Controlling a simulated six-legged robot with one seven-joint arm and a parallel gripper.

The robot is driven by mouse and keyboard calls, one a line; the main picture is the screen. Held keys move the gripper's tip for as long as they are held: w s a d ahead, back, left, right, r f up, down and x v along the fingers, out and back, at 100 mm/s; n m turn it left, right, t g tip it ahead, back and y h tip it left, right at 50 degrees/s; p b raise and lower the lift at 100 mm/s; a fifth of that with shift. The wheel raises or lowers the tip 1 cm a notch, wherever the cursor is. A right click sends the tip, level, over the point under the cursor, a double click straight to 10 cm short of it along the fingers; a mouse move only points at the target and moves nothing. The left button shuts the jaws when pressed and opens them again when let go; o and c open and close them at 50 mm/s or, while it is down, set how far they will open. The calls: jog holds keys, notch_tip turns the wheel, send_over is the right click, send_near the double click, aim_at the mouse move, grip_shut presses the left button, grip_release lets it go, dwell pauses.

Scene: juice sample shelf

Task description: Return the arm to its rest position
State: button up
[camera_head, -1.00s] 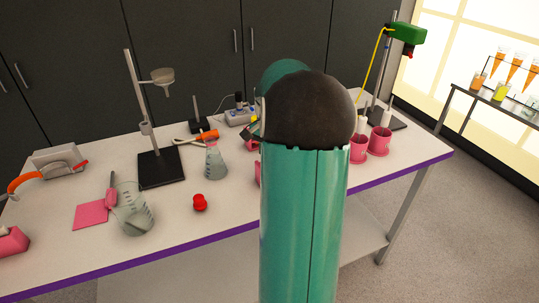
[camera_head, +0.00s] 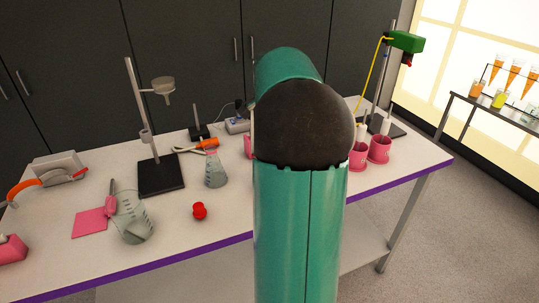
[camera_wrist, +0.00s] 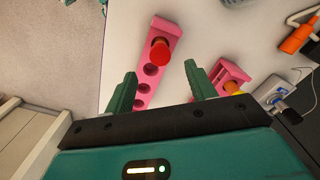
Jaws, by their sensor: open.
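My arm stands in the middle of the head view, its green links and dark joint hiding part of the bench. My gripper (camera_wrist: 160,88) shows in the wrist view with its two green fingers apart and nothing between them. Beyond the fingers is a pink rack (camera_wrist: 153,75) with a row of holes and a red-topped item (camera_wrist: 160,51) in it. A second pink holder (camera_wrist: 229,78) with an orange-yellow item is by the right finger. The gripper itself is hidden in the head view.
The white bench (camera_head: 105,262) holds a beaker (camera_head: 132,216), a flask (camera_head: 215,170), a red stopper (camera_head: 199,211), a ring stand (camera_head: 160,176) and pink cups (camera_head: 379,150). A stand with a green head (camera_head: 405,41) is at the right. A side table (camera_head: 462,101) bears juice samples.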

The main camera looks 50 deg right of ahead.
notch_tip(320, 180, up, 5)
jog(key=shift+f, duration=0.1)
jog(key=w+a+r+n+t+h, duration=0.2)
jog(key=a+n, duration=0.6)
jog(key=a, duration=1.4)
jog(key=s+a+f+n+t+y, duration=0.1)
jog(key=s+a+f+n, duration=0.2)
jog(key=a, duration=0.6)
jog(key=s+a+f+n+t+y, duration=0.1)
jog(key=s+a+f+n+t, duration=0.1)
jog(key=s+a+n, duration=0.4)
jog(key=a, duration=0.4)
jog(key=shift+s+f+t, duration=0.3)
jog(key=shift+s+f, duration=0.05)
jog(key=shift+f, duration=0.05)
